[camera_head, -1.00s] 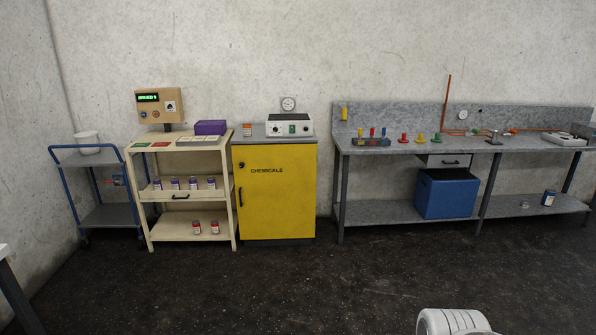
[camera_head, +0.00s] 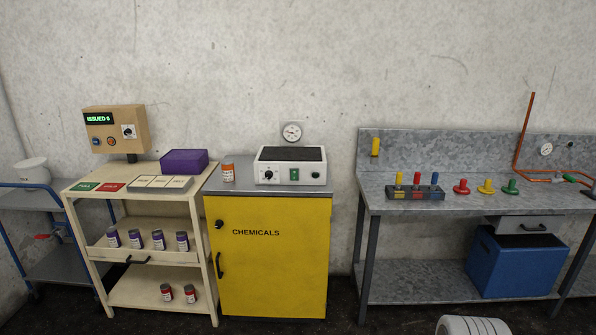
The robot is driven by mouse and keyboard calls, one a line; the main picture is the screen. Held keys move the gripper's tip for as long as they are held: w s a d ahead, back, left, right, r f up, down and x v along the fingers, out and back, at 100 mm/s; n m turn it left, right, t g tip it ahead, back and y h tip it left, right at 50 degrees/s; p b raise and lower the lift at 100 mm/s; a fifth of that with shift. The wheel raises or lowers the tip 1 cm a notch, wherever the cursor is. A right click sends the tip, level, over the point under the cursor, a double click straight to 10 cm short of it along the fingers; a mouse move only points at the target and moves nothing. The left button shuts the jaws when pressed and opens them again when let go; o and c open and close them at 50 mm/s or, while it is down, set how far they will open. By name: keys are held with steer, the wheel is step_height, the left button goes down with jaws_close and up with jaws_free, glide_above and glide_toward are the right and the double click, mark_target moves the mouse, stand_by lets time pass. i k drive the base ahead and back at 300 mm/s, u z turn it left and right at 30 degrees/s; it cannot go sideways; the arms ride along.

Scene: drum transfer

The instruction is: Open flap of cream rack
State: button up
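The cream rack (camera_head: 209,240) stands at the left against the wall, beside the yellow cabinet. Its front flap (camera_head: 160,257) is a low cream panel along the middle shelf, with a dark bar handle (camera_head: 125,259) near its left part. The flap looks upright, though its exact angle is hard to tell. Several purple-and-white bottles (camera_head: 158,240) stand in a row behind it. Two red-labelled bottles (camera_head: 178,293) stand on the shelf below. My gripper is not in view; only a white rounded part of my arm shows at the bottom right.
The rack top holds a purple box (camera_head: 184,162) and a console (camera_head: 116,131) reading "ISSUED 0". The yellow cabinet (camera_head: 270,270) adjoins the rack's right side. A blue-framed cart (camera_head: 40,209) stands close on its left. A grey bench (camera_head: 420,202) is farther right.

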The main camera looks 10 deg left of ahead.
mark_target(181, 258)
steer(key=u, duration=0.2)
steer(key=i, duration=1.65)
steer(key=u, duration=1.1)
steer(key=i, duration=0.9)
steer(key=u, duration=1.9)
steer(key=i, duration=1.1)
steer(key=u, duration=0.5)
